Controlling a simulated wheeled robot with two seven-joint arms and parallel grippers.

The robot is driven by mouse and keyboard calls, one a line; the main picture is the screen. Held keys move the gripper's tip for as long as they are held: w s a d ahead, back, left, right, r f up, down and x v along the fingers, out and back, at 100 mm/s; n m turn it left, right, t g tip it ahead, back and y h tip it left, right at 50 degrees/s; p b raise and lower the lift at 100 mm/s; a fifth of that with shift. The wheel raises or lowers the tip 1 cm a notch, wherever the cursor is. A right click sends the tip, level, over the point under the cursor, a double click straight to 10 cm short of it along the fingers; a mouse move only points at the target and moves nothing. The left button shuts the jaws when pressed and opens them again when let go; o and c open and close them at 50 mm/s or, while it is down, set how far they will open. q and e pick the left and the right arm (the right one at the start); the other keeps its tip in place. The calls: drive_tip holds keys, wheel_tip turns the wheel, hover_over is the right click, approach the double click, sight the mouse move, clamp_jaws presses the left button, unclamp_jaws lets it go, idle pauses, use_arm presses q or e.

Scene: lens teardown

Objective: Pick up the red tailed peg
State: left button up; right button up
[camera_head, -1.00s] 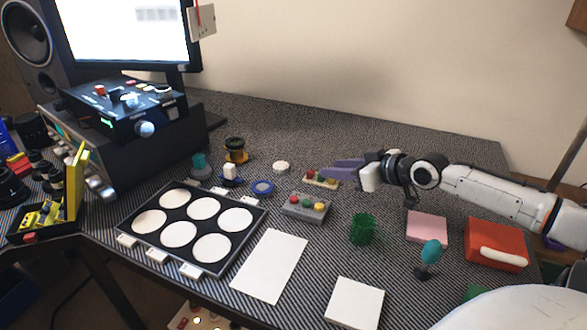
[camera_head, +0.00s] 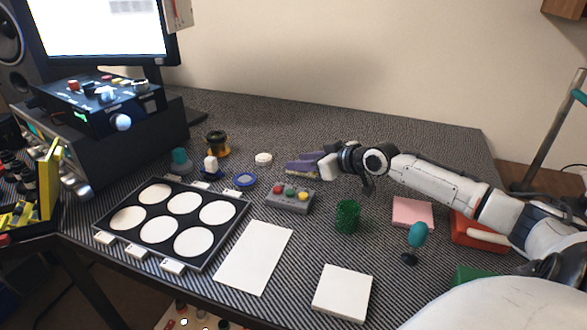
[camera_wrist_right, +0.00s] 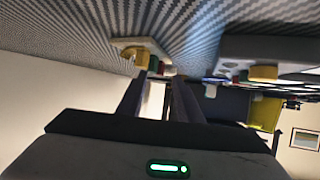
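My right gripper (camera_head: 293,168) reaches in from the right, low over the desk, with its purple-grey fingers pointing left. In the right wrist view its two fingers (camera_wrist_right: 160,78) stand apart with a gap between them, and I see nothing clearly held. The small pale peg board (camera_wrist_right: 150,44) is just beyond the fingertips there, with a yellow peg (camera_wrist_right: 127,53) on its face. In the head view the fingers cover most of this board. The red tailed peg cannot be made out clearly now; the fingers hide its place. My left gripper is not in view.
A grey box (camera_head: 299,206) with red, green and yellow knobs stands just in front of the gripper. A green cup (camera_head: 347,217), pink pad (camera_head: 413,212) and teal-topped stand (camera_head: 416,238) are to the right. A black tray with white discs (camera_head: 197,264) lies left.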

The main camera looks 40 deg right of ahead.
drive_tip(key=shift+x, duration=1.25)
clamp_jaws()
